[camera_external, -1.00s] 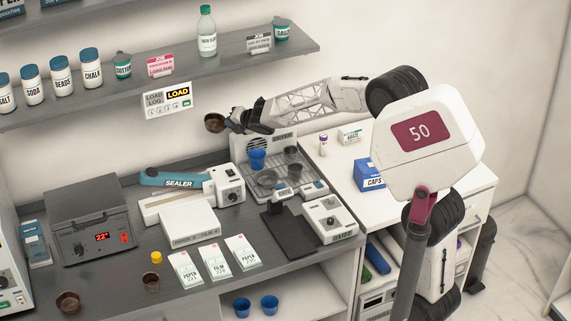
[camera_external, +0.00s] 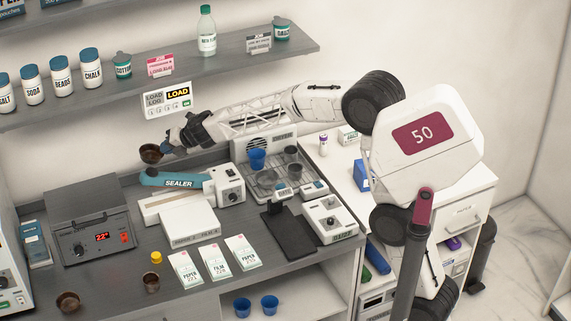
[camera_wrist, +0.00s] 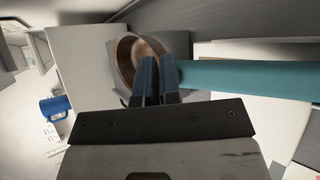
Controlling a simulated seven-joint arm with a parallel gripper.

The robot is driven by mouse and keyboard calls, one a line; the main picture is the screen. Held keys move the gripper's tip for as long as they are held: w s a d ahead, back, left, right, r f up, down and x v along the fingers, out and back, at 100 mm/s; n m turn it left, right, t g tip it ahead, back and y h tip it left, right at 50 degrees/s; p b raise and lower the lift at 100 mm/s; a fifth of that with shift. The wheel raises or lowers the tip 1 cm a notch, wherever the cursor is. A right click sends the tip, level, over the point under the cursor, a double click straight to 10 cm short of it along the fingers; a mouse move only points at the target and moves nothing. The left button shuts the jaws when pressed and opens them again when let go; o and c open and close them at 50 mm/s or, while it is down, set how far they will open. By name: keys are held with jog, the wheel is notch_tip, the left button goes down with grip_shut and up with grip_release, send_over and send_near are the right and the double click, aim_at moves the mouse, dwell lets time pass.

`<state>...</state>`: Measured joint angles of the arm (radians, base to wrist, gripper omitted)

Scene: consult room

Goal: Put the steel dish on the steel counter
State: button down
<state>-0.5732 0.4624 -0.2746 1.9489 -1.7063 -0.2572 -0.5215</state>
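A small round brown metallic-looking dish (camera_external: 151,154), the likely steel dish, is held in the air at the tip of my gripper (camera_external: 168,146). In the wrist view, my gripper (camera_wrist: 158,78) has its two dark blue fingers close together on the rim of the dish (camera_wrist: 128,60). The dish's open side shows and it looks empty. The grey counter (camera_external: 105,268), likely the steel counter, runs along the wall below.
A heater box (camera_external: 95,228), sealer (camera_external: 226,184) and paper packs (camera_external: 215,258) take up space. The shelf (camera_external: 130,95) hangs above.

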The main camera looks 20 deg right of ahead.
jog(key=s+a+r+n+g+y, duration=0.1)
jog(key=s+a+n+g, duration=0.15)
jog(key=s+a, duration=0.7)
jog(key=s+a+r+n+g, duration=0.1)
jog(key=s+a+n+g, duration=0.15)
jog(key=s+a, duration=0.65)
jog(key=s+a+n+g, duration=0.4)
jog(key=s+a+n, duration=0.1)
jog(key=s+a, duration=1.4)
jog(key=shift+n+h, duration=0.8)
jog(key=w+d+f, duration=0.2)
jog(key=d+f, duration=0.1)
jog(key=f, duration=0.3)
jog(key=w+d+f, duration=0.3)
jog(key=d+f, duration=0.1)
jog(key=f, duration=0.3)
jog(key=w+d+f, duration=0.2)
jog(key=d+f, duration=0.1)
jog(key=f, duration=0.4)
jog(key=shift+w+d, duration=0.3)
jog(key=shift+w, duration=0.1)
jog(key=shift+f, duration=0.1)
jog(key=shift+f, duration=1.4)
jog(key=shift+f, duration=0.1)
jog(key=c, duration=1.3)
grip_release()
